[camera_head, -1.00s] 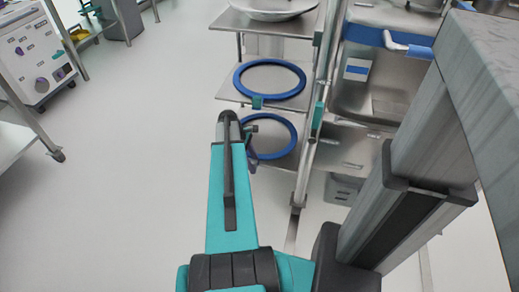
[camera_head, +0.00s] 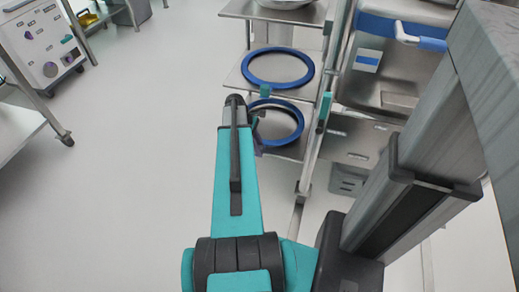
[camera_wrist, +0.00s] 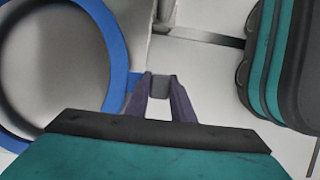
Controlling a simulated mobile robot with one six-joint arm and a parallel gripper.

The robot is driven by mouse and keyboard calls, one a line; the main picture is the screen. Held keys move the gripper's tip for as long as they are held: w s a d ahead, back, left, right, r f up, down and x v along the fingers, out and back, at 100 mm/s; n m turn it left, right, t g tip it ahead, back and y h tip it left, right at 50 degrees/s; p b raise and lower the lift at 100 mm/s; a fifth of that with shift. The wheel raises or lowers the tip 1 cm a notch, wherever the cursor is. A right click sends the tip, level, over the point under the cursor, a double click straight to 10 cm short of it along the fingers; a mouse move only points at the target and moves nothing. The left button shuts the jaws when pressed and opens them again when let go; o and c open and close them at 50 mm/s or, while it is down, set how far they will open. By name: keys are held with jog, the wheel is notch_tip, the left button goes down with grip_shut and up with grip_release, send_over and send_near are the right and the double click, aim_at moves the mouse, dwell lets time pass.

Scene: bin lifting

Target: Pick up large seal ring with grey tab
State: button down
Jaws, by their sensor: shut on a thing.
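The large blue seal ring (camera_head: 300,124) is at the lower shelf level of the rack, under the upper ring. It looks slightly tilted in the head view; I cannot tell whether it is clear of its shelf. It fills the left of the wrist view (camera_wrist: 116,45), with its grey tab (camera_wrist: 159,84) at its right edge. My gripper (camera_wrist: 160,90) is shut on the grey tab, one finger on each side. In the head view my gripper (camera_head: 257,117) is at the ring's left edge, partly hidden by my arm.
A second blue ring (camera_head: 246,68) with a teal tab (camera_head: 265,91) lies on the shelf above. A metal bowl (camera_head: 287,3) is on the top shelf. A rack post (camera_head: 312,150) stands close to the right. Open floor (camera_head: 130,180) lies to the left.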

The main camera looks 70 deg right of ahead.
jog(key=shift+p+v, duration=0.3)
jog(key=shift+v, duration=0.7)
jog(key=w+p, duration=0.3)
jog(key=w, duration=1.4)
jog(key=shift+w+a, duration=0.2)
jog(key=shift+a, duration=0.3)
jog(key=shift+f, duration=0.1)
jog(key=shift+r+p, duration=1.75)
jog(key=shift+r, duration=0.25)
